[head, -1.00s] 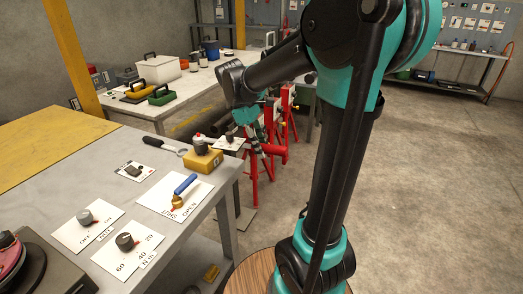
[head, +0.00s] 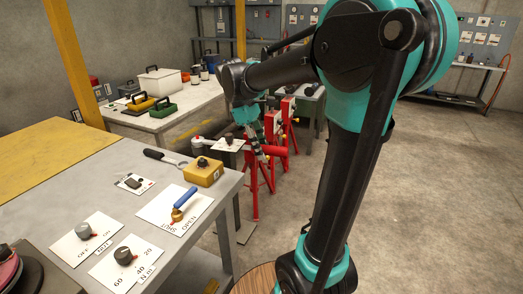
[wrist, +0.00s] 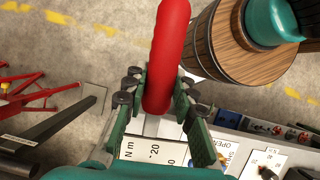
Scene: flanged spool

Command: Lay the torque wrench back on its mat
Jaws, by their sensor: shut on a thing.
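My gripper (wrist: 158,96) is shut on a thick red bar (wrist: 170,45), which appears to be the torque wrench's handle. In the head view the gripper (head: 259,146) hangs beyond the right edge of the grey table (head: 60,190), with the red bar (head: 274,150) pointing right. I cannot pick out the mat for certain.
Red stands (head: 287,120) are behind the gripper. A back bench (head: 190,103) holds boxes. Floor at the right is clear.

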